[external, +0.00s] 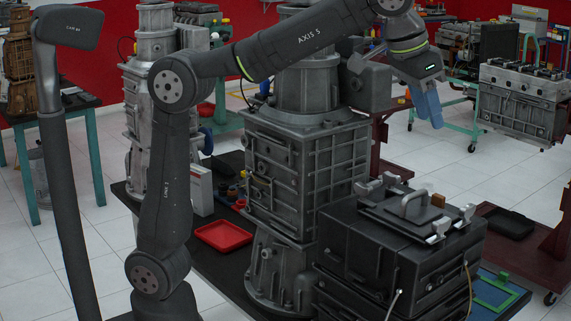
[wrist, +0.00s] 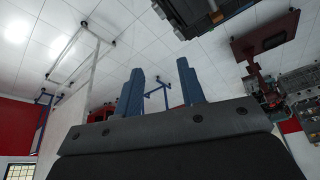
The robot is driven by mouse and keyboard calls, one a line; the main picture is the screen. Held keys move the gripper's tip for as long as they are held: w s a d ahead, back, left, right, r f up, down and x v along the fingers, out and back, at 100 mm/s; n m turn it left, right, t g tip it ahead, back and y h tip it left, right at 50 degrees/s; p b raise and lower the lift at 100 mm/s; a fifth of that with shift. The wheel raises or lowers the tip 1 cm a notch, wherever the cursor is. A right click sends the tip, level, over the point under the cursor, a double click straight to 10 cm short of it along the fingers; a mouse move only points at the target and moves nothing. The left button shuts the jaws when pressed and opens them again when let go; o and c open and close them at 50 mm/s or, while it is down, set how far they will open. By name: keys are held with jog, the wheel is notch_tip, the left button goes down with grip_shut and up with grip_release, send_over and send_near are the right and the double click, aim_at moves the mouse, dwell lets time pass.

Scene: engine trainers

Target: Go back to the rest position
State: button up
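My gripper (external: 428,106) hangs at the upper right of the external view, with its blue fingers pointing down. It is in the air above and to the right of the black box-shaped unit and touches nothing that I can see. In the wrist view, the two blue fingers of my gripper (wrist: 160,86) stand apart with nothing between them, so it is open and empty. My arm is raised and bent, reaching across the top of the tall grey engine casing (external: 308,160).
A black unit with a handle and clamps on top (external: 400,250) stands at the front right. A red tray (external: 222,236) lies on the dark table left of the casing. An engine on a stand (external: 522,98) is at the far right. White floor tiles show between stands.

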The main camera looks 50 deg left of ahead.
jog(key=shift+w+d+m, duration=0.15)
jog(key=shift+w+m, duration=0.35)
jog(key=shift+m, duration=0.1)
jog(key=o, duration=1.1)
jog(key=shift+f, duration=0.1)
jog(key=o, duration=0.3)
jog(key=shift+a+m, duration=0.3)
jog(key=shift+a, duration=0.15)
jog(key=s+a+f+m+y, duration=0.1)
jog(key=a+f+m+y, duration=0.15)
jog(key=a+m, duration=0.4)
jog(key=s+a+f+m+y, duration=0.1)
jog(key=a+f+m, duration=0.2)
jog(key=a+m, duration=0.35)
jog(key=w+a+f+n, duration=0.2)
jog(key=w+a+f, duration=0.1)
jog(key=f, duration=0.5)
jog(key=shift+w+f, duration=0.25)
jog(key=shift+f, duration=0.05)
